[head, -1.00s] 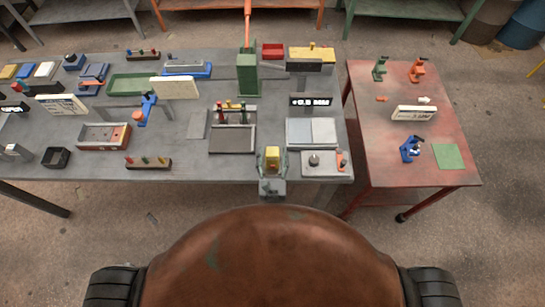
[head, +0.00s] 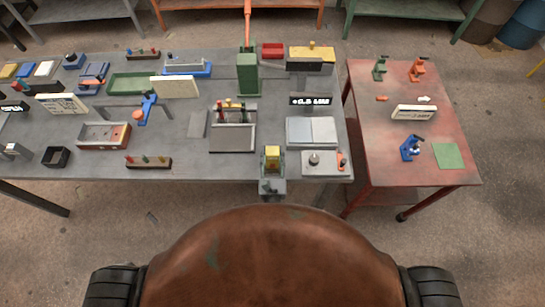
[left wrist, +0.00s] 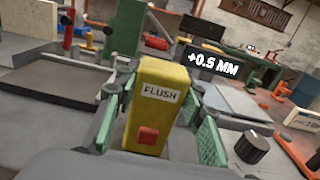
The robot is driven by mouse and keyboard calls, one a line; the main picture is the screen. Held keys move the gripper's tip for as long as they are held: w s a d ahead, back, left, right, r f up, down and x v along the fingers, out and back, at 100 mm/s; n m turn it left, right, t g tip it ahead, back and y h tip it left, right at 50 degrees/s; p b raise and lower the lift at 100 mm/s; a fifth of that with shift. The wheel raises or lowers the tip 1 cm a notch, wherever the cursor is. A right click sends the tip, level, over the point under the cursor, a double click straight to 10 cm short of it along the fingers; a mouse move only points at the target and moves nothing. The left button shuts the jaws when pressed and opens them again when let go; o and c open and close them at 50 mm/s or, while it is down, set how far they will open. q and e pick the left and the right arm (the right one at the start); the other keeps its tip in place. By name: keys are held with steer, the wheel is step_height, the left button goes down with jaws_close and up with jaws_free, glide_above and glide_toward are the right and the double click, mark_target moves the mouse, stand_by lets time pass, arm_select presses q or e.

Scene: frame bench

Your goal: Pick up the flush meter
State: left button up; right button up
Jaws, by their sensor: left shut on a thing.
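The flush meter (left wrist: 157,105) is a yellow block with a white FLUSH label and a red button. In the left wrist view it stands upright between the green-padded fingers of my left gripper (left wrist: 160,130). The fingers are shut on its two sides. In the head view the flush meter (head: 272,153) shows as a small yellow block at the front edge of the grey bench, with my left gripper (head: 272,163) around it. Its underside is hidden, so I cannot tell whether it touches the bench. My right gripper is not in view.
A black display reading +0.5 MM (left wrist: 213,64) stands behind. A plate with a black knob (left wrist: 252,147) is close on the right. A dark tray (head: 232,139) lies to the left. The red side table (head: 380,180) stands right of the grey bench (head: 210,172).

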mark_target(272, 152)
arm_select(q)
steer(key=shift+r, duration=0.15)
steer(key=shift+r+p, duration=0.5)
steer(key=r+p, duration=0.3)
steer(key=shift+s, duration=0.25)
steer(key=s+r+p, duration=0.8)
steer(key=s+r, duration=0.1)
steer(key=s, duration=0.4)
steer(key=shift+s+p, duration=0.25)
steer(key=shift+p, duration=0.05)
steer(key=shift+f, duration=0.1)
steer(key=shift+w+f+b, duration=1.9)
steer(key=shift+w+f, duration=0.15)
steer(key=shift+w, duration=0.3)
steer(key=shift+w+f+b, duration=1.85)
steer(key=shift+w+f, duration=0.25)
steer(key=shift+w, duration=0.25)
steer(key=shift+w+f+b, duration=1.9)
steer(key=shift+w+f, duration=0.15)
steer(key=shift+w, duration=0.3)
